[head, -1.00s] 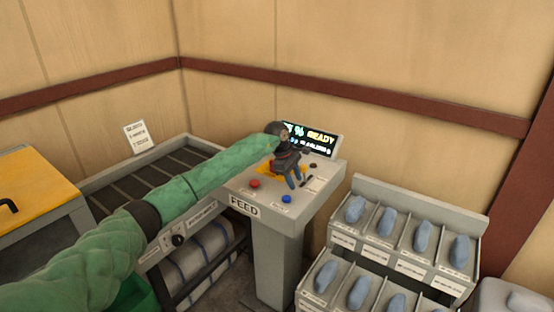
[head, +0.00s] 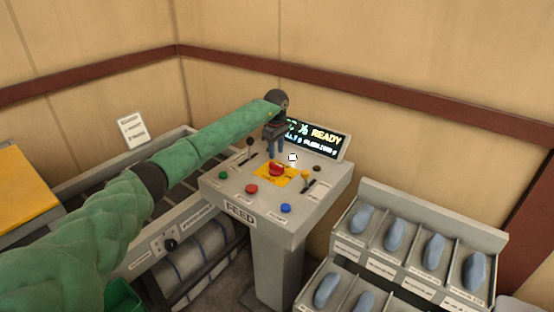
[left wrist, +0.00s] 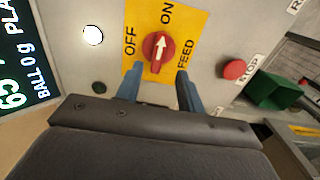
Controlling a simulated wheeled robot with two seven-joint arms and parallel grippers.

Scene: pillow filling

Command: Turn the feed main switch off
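The feed main switch is a red rotary knob (head: 276,169) on a yellow plate (head: 262,179) on top of the FEED console (head: 240,192). In the left wrist view the knob (left wrist: 158,47) has a white arrow pointing at ON; OFF is printed to its left. My left gripper (head: 274,151) is just behind the knob in the head view. In the left wrist view its two blue fingers (left wrist: 159,80) are apart and empty, with the knob just beyond the tips. I see no contact. My right gripper is not in view.
The console also carries a red button (head: 251,189), a blue button (head: 285,208), a green button (head: 223,175), small levers and a lit white lamp (head: 292,157). A bin rack (head: 420,222) with blue pieces is at right.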

